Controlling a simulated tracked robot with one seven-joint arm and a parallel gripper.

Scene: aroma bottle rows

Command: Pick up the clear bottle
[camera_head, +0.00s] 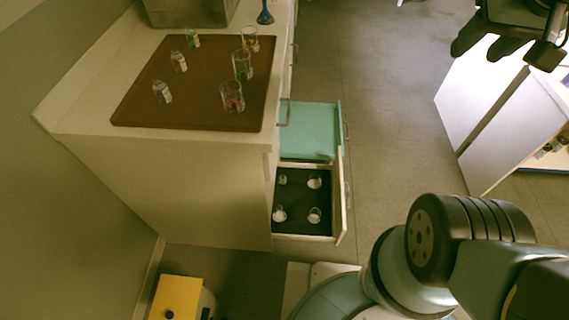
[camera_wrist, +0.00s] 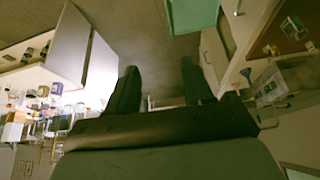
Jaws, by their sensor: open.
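Several small see-through vessels stand on a brown mat (camera_head: 140,112) on the counter. The left row has small clear bottles with pale labels: a front one (camera_head: 162,91), a middle one (camera_head: 178,61) and a back one (camera_head: 192,38). The right row has wider glasses, the front one (camera_head: 232,97) nearest the mat's edge. I cannot tell which is meant by the clear bottle. My gripper (camera_head: 482,47) is open and empty at the upper right, far from the mat. Its two spread fingers also show in the wrist view (camera_wrist: 160,88).
An open drawer (camera_head: 339,212) below the counter holds several small vessels. A teal drawer (camera_head: 308,130) is open behind it. A grey box (camera_head: 190,12) and a blue vase (camera_head: 265,14) stand at the counter's back. White cabinets (camera_head: 480,95) stand right; floor between is clear.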

